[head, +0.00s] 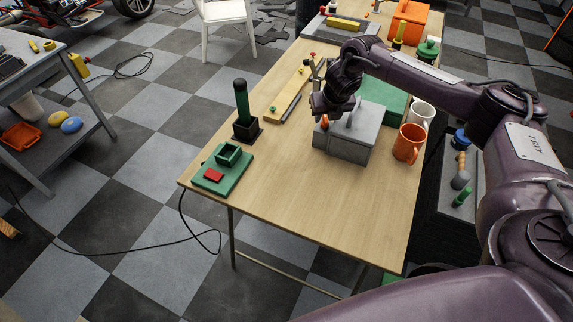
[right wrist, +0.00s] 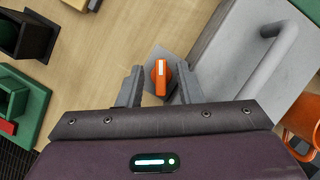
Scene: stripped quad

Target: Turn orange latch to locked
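The orange latch (right wrist: 160,77) is a small knob with a pale line along it, on a grey plate at the side of the grey box (right wrist: 275,55). In the right wrist view its long side runs roughly up and down the picture. My right gripper (right wrist: 158,88) is open, with one finger on each side of the latch and gaps visible. In the head view the grey box (head: 345,145) stands on the table, and my right gripper (head: 322,104) is at its upper left edge, mostly hiding the latch (head: 324,121). My left gripper is not in view.
An orange mug (head: 408,143) and a white mug (head: 420,113) stand right of the box. A green case (head: 385,97) is behind it. A green post (head: 243,105) and a green base with a red block (head: 221,170) are left. The table front (head: 330,205) is clear.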

